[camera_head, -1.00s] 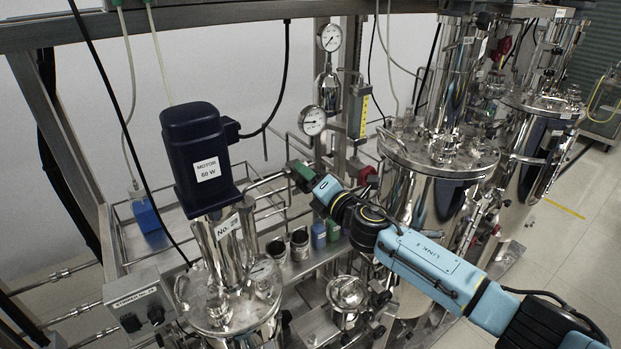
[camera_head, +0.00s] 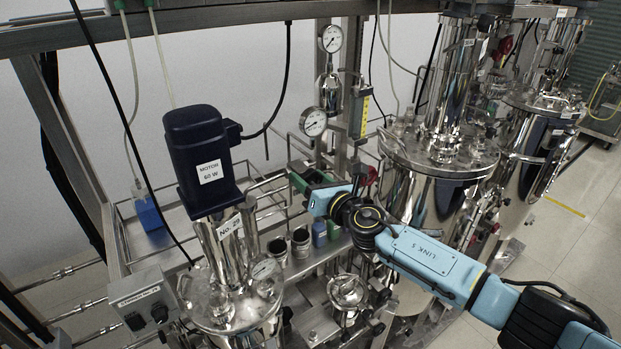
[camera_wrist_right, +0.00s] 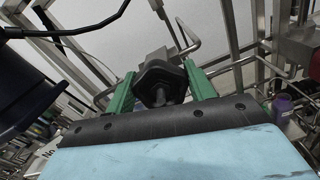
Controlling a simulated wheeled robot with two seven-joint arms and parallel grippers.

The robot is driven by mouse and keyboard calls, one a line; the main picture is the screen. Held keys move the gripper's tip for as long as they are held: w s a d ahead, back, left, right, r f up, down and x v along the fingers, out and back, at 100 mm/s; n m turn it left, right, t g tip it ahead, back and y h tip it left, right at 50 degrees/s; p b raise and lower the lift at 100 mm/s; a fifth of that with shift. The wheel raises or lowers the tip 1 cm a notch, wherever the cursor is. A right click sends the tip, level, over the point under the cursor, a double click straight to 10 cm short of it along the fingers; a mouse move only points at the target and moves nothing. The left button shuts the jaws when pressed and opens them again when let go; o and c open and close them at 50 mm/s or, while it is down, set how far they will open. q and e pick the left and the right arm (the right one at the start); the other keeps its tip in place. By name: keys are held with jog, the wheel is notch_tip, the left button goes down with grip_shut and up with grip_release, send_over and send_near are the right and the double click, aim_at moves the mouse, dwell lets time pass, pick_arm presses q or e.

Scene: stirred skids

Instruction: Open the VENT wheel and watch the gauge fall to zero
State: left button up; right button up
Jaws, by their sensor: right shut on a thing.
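My right gripper (camera_head: 303,181) reaches in from the right, its green fingers at the pipework behind the stirred vessel. In the right wrist view its two green fingers (camera_wrist_right: 160,76) stand on either side of a dark lobed hand wheel (camera_wrist_right: 152,92), shut on it. No VENT lettering is readable on the wheel, and the fingers hide it in the head view. A lower round gauge (camera_head: 313,122) stands just above the gripper; its needle points to the left and slightly down. A second gauge (camera_head: 331,38) is higher up. My left gripper is not in view.
A blue motor (camera_head: 198,150) stands on the left vessel (camera_head: 232,312). A red handle (camera_head: 368,176) sits right beside the gripper. A large steel vessel (camera_head: 432,205) is close to the right. Small pots (camera_head: 300,242) stand below the gripper. A black cable hangs behind.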

dwell(0.4)
jog(key=o, duration=1)
jog(key=shift+c, duration=0.2)
jog(key=p+v, duration=0.1)
jog(key=v, duration=0.4)
jog(key=shift+s+d+p, duration=0.2)
jog(key=shift+s+p, duration=0.1)
jog(key=v, duration=0.7)
jog(key=shift+s+d, duration=0.15)
jog(key=shift+s, duration=0.15)
